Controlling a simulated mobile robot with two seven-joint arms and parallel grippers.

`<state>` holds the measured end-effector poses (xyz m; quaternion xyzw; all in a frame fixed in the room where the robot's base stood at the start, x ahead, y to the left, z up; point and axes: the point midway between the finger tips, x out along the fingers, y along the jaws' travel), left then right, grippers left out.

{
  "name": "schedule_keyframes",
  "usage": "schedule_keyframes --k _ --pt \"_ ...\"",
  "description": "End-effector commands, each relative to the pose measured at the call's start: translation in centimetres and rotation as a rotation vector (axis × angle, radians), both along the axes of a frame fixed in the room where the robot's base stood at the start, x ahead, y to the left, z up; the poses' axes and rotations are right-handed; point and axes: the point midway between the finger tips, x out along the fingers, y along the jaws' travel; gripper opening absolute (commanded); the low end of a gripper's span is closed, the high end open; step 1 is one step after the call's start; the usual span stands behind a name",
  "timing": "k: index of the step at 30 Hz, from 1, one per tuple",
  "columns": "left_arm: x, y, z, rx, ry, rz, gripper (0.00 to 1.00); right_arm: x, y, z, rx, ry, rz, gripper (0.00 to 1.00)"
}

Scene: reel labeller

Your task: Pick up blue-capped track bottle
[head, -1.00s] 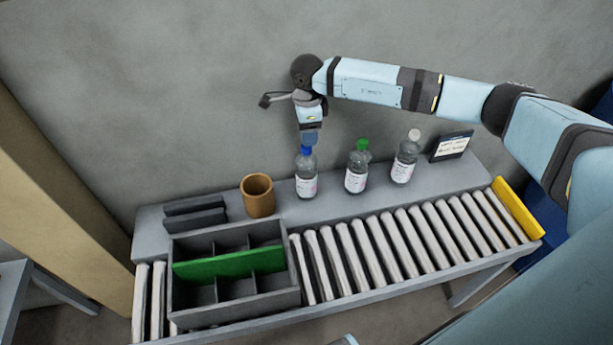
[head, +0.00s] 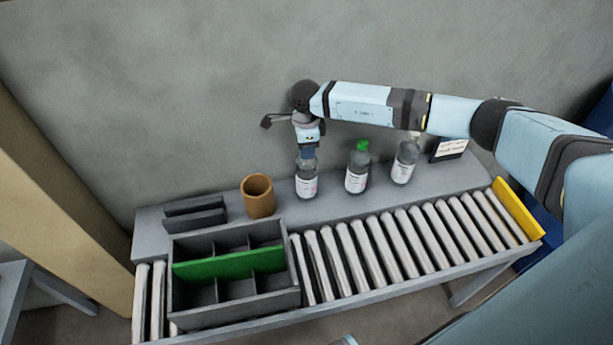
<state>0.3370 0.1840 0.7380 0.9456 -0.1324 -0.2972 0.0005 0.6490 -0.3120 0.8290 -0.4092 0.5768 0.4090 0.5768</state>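The blue-capped bottle (head: 306,184) stands upright on the grey shelf behind the rollers, a clear bottle with a white label. My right gripper (head: 307,155) is right above it, pointing down, and its fingers cover the cap. The cap is hidden now, and I cannot tell whether the fingers are open or closed around it. A green-capped bottle (head: 357,172) and a bottle with a pale cap (head: 404,164) stand to its right. My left gripper is not in view.
A brown cup (head: 258,197) stands just left of the bottle. A grey divided crate (head: 234,313) with a green divider sits on the roller conveyor (head: 402,244). A small sign (head: 449,150) stands at the right, and a yellow end stop (head: 517,208) closes the conveyor's right end.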

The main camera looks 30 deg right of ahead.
Motion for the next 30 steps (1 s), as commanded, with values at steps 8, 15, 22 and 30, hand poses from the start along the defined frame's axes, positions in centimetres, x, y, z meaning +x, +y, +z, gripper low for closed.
schedule_keyframes --k 8,15,22,30 --pt "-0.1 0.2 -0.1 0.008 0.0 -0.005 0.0 0.1 0.0 0.1 0.001 -0.001 0.0 0.0" --pt "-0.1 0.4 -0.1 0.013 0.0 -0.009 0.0 0.1 0.0 0.2 0.001 -0.001 0.0 0.0" --pt "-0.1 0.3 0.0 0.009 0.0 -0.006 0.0 0.1 0.0 1.9 0.002 -0.004 -0.001 0.0" --pt "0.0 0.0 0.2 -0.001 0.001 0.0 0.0 0.1 0.0 7.2 0.001 -0.006 0.001 0.0"
